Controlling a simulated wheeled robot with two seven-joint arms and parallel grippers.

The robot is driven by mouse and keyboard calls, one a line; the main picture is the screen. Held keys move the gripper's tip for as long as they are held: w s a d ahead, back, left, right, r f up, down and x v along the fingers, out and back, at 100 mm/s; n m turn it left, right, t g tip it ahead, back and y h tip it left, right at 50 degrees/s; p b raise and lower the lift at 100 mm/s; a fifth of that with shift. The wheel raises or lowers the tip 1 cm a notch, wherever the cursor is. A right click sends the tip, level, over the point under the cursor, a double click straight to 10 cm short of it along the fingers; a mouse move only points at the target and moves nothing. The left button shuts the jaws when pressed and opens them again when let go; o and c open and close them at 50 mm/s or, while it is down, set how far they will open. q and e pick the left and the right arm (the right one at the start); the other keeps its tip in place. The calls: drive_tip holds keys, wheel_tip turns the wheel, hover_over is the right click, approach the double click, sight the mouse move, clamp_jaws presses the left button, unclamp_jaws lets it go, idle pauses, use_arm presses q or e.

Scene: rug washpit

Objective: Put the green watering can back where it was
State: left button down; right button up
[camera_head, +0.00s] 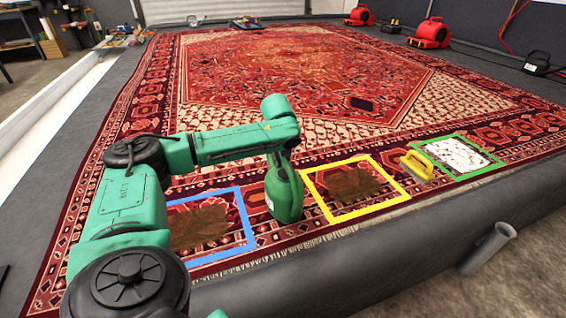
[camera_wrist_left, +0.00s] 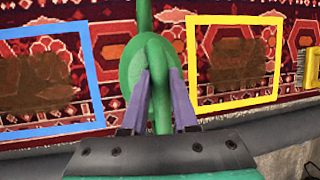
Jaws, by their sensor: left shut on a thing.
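The green watering can (camera_head: 284,196) is in the head view between the blue frame and the yellow frame, near the front edge of the rug. It also shows in the left wrist view (camera_wrist_left: 134,68). My left gripper (camera_wrist_left: 159,88) is shut on its green handle, with one purple finger on each side. The can looks roughly upright. I cannot tell whether its base touches the rug. In the head view my left wrist hides the can's top and the fingers. My right gripper is not in view.
The blue frame (camera_head: 246,225) and yellow frame (camera_head: 328,212) surround brown stains on the rug (camera_head: 300,75). A yellow brush (camera_head: 417,165) lies beside the green frame (camera_head: 482,174), which surrounds a white patch. A grey pipe (camera_head: 488,249) stands at the front right. Red blowers (camera_head: 431,33) stand behind.

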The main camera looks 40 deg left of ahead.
use_arm(q)
drive_tip(key=shift+r, duration=0.1)
drive_tip(key=c, duration=0.7)
unclamp_jaws()
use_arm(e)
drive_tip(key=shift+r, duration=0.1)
use_arm(q)
drive_tip(key=p+v, duration=0.5)
drive_tip(key=v, duration=0.7)
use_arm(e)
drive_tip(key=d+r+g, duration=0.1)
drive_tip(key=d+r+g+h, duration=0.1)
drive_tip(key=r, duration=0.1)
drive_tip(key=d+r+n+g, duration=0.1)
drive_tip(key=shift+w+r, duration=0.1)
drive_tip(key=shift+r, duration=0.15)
use_arm(q)
drive_tip(key=shift+d, duration=0.1)
